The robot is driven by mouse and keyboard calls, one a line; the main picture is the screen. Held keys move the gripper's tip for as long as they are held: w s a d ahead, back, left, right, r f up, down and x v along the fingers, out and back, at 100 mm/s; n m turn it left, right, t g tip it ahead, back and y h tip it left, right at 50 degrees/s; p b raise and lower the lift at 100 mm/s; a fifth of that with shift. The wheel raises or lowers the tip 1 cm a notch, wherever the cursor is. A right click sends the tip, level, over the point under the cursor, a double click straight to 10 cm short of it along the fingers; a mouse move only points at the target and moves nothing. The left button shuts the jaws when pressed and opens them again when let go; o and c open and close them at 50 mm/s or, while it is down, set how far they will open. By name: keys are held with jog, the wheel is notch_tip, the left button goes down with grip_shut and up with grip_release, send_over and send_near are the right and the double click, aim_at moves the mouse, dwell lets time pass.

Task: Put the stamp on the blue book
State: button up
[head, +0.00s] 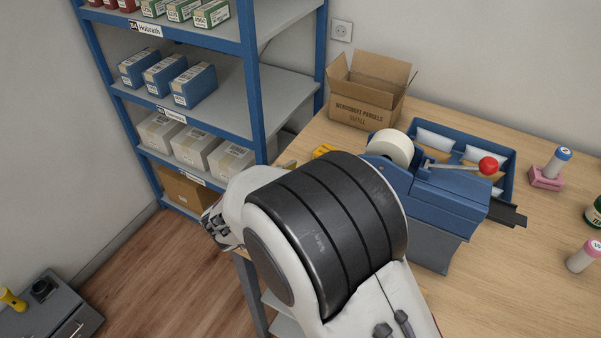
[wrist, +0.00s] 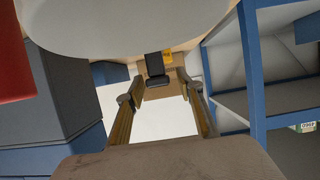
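A stamp with a blue top (head: 562,160) stands upright on a pink block (head: 547,178) at the right of the table. I cannot tell which one the task means. I see no blue book for certain; my arm hides part of the table. My gripper (wrist: 162,100) shows in the wrist view with its two fingers apart and nothing between them.
A blue tape dispenser (head: 440,200) with a red-knobbed lever stands beside my arm. Behind it are a blue tray (head: 507,158) and an open cardboard box (head: 365,106). A blue shelf rack (head: 250,80) with boxes stands left. Bare table (head: 500,285) lies front right.

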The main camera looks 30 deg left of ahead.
jog(key=v, duration=1.2)
dwell(0.7)
jog(key=w+d+r+y, duration=0.1)
jog(key=w+r+y, duration=0.2)
jog(key=w+r, duration=0.4)
jog(key=w+d+r+g+y, duration=0.2)
jog(key=w+d+r+y, duration=0.15)
jog(key=d+r, duration=0.9)
jog(key=s+d+f+g+h, duration=0.2)
jog(key=s+d, duration=0.5)
jog(key=d, duration=0.4)
jog(key=s+d+f+g+h, duration=0.2)
jog(key=s+d+f, duration=0.2)
jog(key=s+d, duration=0.4)
jog(key=s+d+f+g+h, duration=0.1)
jog(key=s+d+f, duration=0.3)
jog(key=d, duration=1)
jog(key=s+h, duration=0.1)
jog(key=s, duration=0.2)
jog(key=shift+s+d+g, duration=0.3)
jog(key=shift+s+g, duration=0.05)
jog(key=shift+g, duration=0.05)
jog(key=shift+f+h, duration=0.1)
jog(key=shift+h, duration=0.15)
